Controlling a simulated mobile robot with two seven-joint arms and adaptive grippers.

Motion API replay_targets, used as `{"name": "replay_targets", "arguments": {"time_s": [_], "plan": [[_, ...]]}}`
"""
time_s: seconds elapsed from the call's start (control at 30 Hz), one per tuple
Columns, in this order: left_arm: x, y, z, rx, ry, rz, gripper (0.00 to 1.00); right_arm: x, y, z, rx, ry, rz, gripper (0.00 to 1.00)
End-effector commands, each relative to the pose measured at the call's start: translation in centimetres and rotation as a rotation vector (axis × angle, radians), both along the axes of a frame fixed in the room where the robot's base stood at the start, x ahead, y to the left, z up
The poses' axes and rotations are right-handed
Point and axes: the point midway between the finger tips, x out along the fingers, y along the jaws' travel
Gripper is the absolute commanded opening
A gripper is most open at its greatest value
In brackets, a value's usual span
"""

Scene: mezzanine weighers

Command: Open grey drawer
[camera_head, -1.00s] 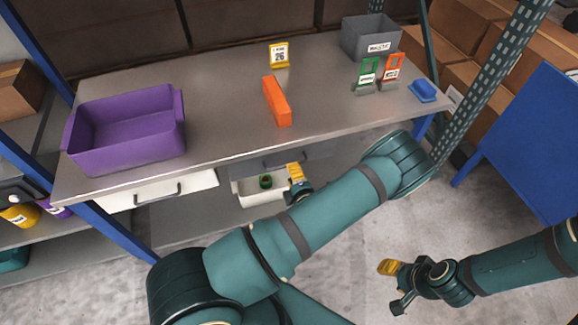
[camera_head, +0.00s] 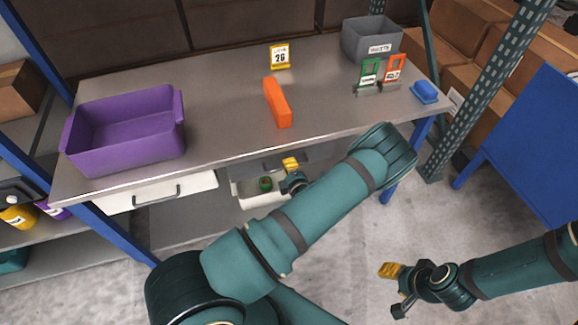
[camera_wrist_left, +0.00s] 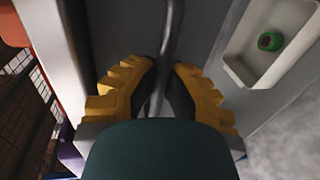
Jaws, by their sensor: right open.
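The grey drawer (camera_head: 268,163) is under the bench top, partly hidden by my left gripper and arm. My left gripper (camera_head: 290,166) is at its front. In the left wrist view, the bar handle (camera_wrist_left: 173,40) runs between the yellow-padded fingers of my left gripper (camera_wrist_left: 165,72), beside the grey front (camera_wrist_left: 118,35). I cannot tell whether the fingers are shut on the handle. My right gripper (camera_head: 392,290) is open and empty over the floor at the lower right.
A white open bin (camera_head: 250,200) with a green item (camera_head: 265,184) is under the grey drawer. A white drawer (camera_head: 190,184) is left of it. A purple bin (camera_head: 125,135), an orange block (camera_head: 277,102) and a grey bin (camera_head: 371,40) stand on the bench (camera_head: 215,90).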

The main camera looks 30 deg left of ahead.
Motion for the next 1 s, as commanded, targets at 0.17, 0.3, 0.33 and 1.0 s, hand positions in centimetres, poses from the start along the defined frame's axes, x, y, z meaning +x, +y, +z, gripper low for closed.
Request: {"name": "replay_targets", "arguments": {"time_s": [0.17, 0.3, 0.33, 1.0], "plan": [[-0.2, -0.2, 0.0, 0.001, 0.001, -0.001, 0.00, 0.0, 0.0, 0.1, 0.000, 0.000, 0.000, 0.49], [-1.0, -1.2, 0.0, 0.000, 0.003, -0.003, 0.00, -0.1, 0.0, 0.5, 0.000, 0.002, 0.001, 0.49], [-1.2, -1.5, 0.1, 0.000, 0.003, -0.003, 0.00, -0.1, 0.0, 0.6, 0.000, 0.002, 0.001, 0.49], [-9.3, -10.9, 0.1, 0.002, -0.002, 0.001, 0.41, -0.6, 0.1, 2.7, 0.003, 0.014, 0.003, 0.49]]}}
